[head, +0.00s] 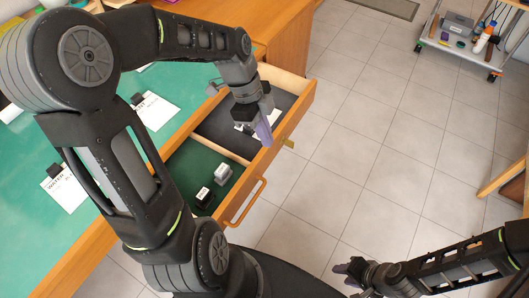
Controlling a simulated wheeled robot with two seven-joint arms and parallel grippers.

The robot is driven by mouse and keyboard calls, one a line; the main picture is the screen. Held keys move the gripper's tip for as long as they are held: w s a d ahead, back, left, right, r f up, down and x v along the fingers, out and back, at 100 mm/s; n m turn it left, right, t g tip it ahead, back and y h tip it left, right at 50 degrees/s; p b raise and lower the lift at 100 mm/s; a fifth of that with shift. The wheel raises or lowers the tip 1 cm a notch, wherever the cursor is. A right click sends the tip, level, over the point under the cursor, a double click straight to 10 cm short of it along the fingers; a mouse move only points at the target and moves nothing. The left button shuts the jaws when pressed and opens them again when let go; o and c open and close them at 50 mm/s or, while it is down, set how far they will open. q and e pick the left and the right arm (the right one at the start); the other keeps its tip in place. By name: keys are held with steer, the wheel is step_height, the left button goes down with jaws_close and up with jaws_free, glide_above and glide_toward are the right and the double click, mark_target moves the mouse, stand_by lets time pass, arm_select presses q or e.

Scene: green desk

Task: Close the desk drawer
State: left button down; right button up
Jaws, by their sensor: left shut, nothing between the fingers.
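The desk drawer (291,122) stands pulled out from the green-topped desk (180,78). Its wooden front panel has an orange bar handle (247,202) on the outer side. My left gripper (263,130) is shut and empty, pointing down over the far part of the drawer, close to the inner side of the front panel. I cannot tell whether it touches the panel. My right gripper (349,272) is low at the bottom right, over the floor and apart from the drawer; its jaw opening is unclear. My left arm hides part of the desk and drawer.
Small dark and grey items (222,173) lie in the drawer's green near section; the far section is dark-lined. Papers (155,111) lie on the desk. The tiled floor (365,140) right of the drawer is clear. A white cart (462,50) stands at the top right.

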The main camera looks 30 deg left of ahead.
mark_target(263, 155)
arm_select(q)
steer(key=shift+m, duration=0.9)
step_height(263, 155, down, 9)
steer(key=shift+d+f, duration=0.1)
steer(key=shift+f, duration=0.05)
steer(key=shift+a, duration=0.45)
steer(key=shift+a, duration=0.1)
